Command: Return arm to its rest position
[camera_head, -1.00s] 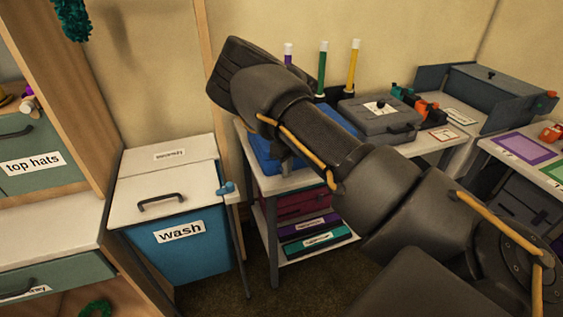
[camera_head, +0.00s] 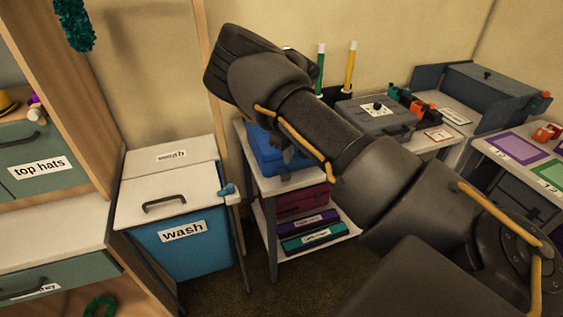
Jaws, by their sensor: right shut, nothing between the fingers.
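My right arm (camera_head: 318,128) reaches in from the lower right toward the upper left, with a yellow cable along it. My left gripper is not in view.
A blue "wash" bin (camera_head: 180,246) with a white lid stands at left-centre. The white table (camera_head: 344,222) holds a blue case (camera_head: 267,152), a grey case (camera_head: 378,116) and green and yellow sticks (camera_head: 351,68). A "top hats" drawer (camera_head: 40,150) is at left.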

